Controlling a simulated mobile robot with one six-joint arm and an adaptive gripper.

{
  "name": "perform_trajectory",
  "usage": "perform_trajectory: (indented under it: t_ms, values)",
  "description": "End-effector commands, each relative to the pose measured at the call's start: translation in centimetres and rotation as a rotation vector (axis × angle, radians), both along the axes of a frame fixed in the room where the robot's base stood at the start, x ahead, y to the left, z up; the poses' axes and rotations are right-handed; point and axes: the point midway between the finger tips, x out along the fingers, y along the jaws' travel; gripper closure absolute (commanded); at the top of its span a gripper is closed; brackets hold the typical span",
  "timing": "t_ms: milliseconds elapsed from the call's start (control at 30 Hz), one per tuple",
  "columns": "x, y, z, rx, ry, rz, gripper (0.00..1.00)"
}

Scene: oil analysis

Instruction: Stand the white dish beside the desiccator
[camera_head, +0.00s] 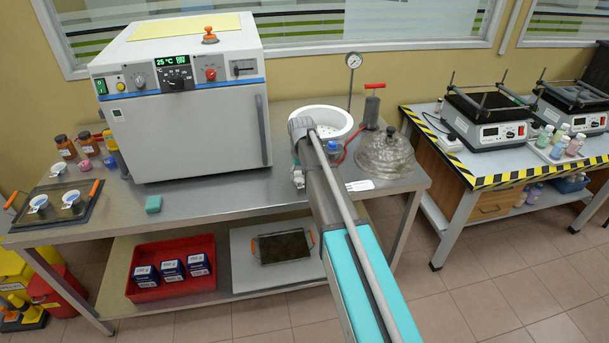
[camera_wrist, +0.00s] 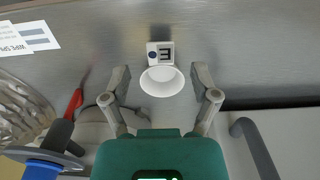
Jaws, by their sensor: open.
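The white dish (camera_wrist: 162,82) is a small round cup on the steel bench, with a small tag marked with a dark character beside it. In the wrist view it appears between the fingertips of my gripper (camera_wrist: 161,76), which is open with a gap on both sides. Whether the fingers are at its height I cannot tell. In the head view my arm largely hides that spot. A white round bowl (camera_head: 335,116), seemingly the desiccator's base, stands behind my arm. A clear glass dome (camera_head: 385,158), seemingly its lid, sits on the bench to the right.
A large white oven (camera_head: 185,115) stands to the left, its handle close to my gripper. A red-handled fitting (camera_head: 373,100) and a gauge (camera_head: 353,62) stand by the bowl. A white printed card (camera_head: 360,185) lies near the front edge. The left front bench has some free room.

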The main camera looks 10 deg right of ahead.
Motion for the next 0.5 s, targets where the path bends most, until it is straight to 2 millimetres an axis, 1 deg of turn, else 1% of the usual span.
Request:
perform_trajectory:
  t_ms: [33,500]
  values:
    - [0.0,0.0,0.9,0.0,0.0,0.0,0.23]
    - [0.0,0.0,4.8,0.0,0.0,0.0,0.23]
